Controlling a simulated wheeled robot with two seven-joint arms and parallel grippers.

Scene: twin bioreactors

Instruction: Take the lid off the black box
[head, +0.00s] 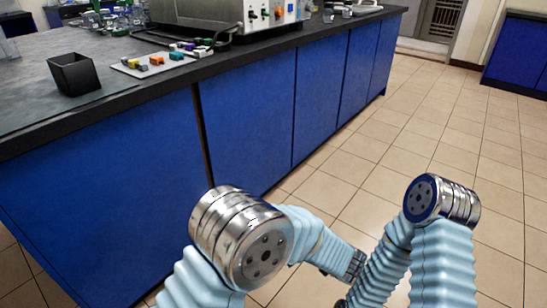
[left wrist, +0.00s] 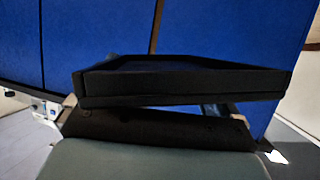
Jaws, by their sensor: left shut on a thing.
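The black box (head: 74,76) stands upright on the left of the dark counter in the head view. Its top is open and uncovered. In the left wrist view, a flat black lid-like piece with a raised rim (left wrist: 180,82) lies across the middle of the picture. My left gripper (left wrist: 155,112) is shut on this piece, away from the box and in front of the blue cabinet doors. The fingertips are mostly hidden by the dark piece. In the head view the lid does not show, and my right gripper's fingers are out of sight.
A white tray with several coloured pieces (head: 162,58) lies right of the box. A grey and white machine (head: 230,14) stands behind it, with glassware at the back left. Blue cabinets (head: 245,125) front the counter. The tiled floor (head: 450,115) at right is clear.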

